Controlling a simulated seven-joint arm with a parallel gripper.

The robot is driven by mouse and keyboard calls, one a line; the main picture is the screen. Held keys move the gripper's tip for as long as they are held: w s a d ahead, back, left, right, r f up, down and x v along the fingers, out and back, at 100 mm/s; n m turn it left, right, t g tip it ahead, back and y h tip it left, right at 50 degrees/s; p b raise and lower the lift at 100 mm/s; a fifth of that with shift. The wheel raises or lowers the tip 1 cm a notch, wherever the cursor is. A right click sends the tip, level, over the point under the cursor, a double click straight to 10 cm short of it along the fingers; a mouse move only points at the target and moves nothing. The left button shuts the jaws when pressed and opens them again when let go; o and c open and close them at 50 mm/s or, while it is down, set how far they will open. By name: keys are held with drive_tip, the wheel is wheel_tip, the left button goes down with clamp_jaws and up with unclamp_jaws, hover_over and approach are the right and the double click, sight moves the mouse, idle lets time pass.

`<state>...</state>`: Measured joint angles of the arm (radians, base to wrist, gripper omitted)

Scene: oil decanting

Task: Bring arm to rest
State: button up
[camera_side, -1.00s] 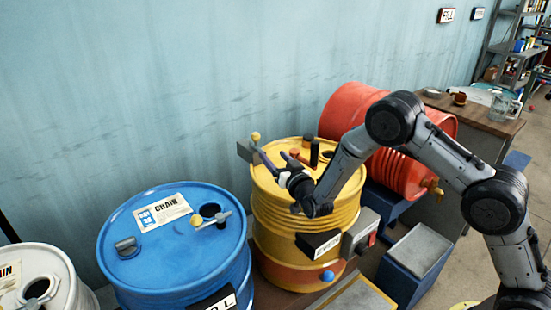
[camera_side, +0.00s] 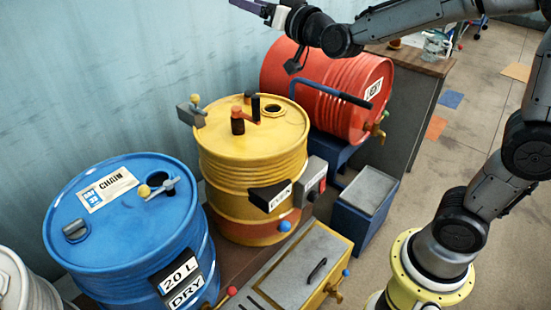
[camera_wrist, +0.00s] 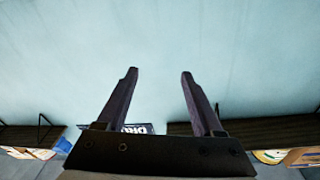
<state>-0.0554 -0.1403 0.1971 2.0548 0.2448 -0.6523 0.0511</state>
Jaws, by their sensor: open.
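My gripper (camera_side: 250,8) is high at the top of the side view, above and behind the yellow drum (camera_side: 228,140), and clear of all the drums. In the wrist view my gripper (camera_wrist: 159,72) shows two dark fingers spread apart with nothing between them. The ends of the fingers are partly cut off by the frame top in the side view.
A blue drum (camera_side: 125,245) stands left, a white drum (camera_side: 25,285) at the far left edge. A red drum (camera_side: 340,85) lies on its side on a blue stand (camera_side: 335,150). A grey-topped box (camera_side: 300,265) stands in front. Open floor (camera_side: 460,120) is at right.

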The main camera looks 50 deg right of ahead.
drive_tip(key=s+a+f+n+g+y, duration=0.1)
drive_tip(key=s+f+n+g+y, duration=0.2)
drive_tip(key=s, duration=1.3)
drive_tip(key=s+f+n+g+h, duration=0.1)
drive_tip(key=s+f+g, duration=0.9)
drive_tip(key=s+f, duration=0.6)
drive_tip(key=shift+s+d, duration=0.25)
drive_tip(key=shift+s, duration=0.35)
